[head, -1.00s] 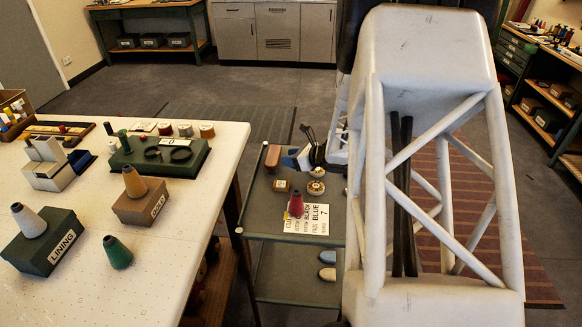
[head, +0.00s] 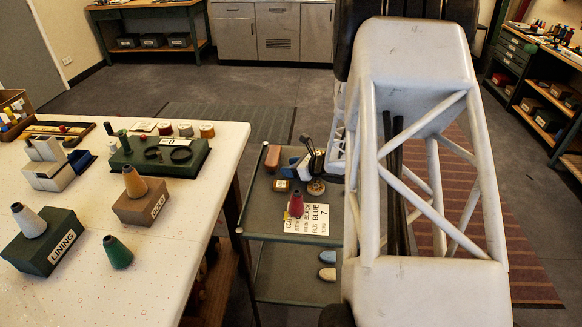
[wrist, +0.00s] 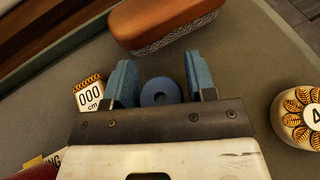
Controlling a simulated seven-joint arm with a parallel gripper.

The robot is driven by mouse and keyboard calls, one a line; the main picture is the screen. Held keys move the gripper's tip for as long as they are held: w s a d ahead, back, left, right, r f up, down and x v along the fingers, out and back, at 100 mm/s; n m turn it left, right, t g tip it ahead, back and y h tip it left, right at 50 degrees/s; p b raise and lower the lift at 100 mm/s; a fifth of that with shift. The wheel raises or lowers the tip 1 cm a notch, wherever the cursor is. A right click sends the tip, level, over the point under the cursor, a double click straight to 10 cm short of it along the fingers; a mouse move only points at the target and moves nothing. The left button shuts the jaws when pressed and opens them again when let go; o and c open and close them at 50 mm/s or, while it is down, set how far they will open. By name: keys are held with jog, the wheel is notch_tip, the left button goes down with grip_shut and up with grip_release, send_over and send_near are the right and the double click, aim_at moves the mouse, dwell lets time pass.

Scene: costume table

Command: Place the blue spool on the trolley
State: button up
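The blue spool (wrist: 160,92) shows end-on in the wrist view, a blue disc with a dark hole, between the two blue-grey fingers of my gripper (wrist: 159,82). The fingers stand apart, with a narrow gap visible beside the spool. The spool is over or on the grey-green trolley top (wrist: 240,75); its lower end is hidden, so contact cannot be told. In the head view, my gripper (head: 296,168) is low over the trolley (head: 262,205), and its small blue parts cannot be told apart from the spool.
A 000 cm tape block (wrist: 89,95) is left, and a round numbered tin (wrist: 299,118) right. A red cone (head: 296,204) and a label card (head: 316,219) sit nearer the trolley's front.

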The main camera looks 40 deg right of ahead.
jog(key=shift+o, duration=0.9)
jog(key=shift+r, duration=0.2)
jog(key=shift+v, duration=5.95)
jog(key=shift+d+f, duration=0.1)
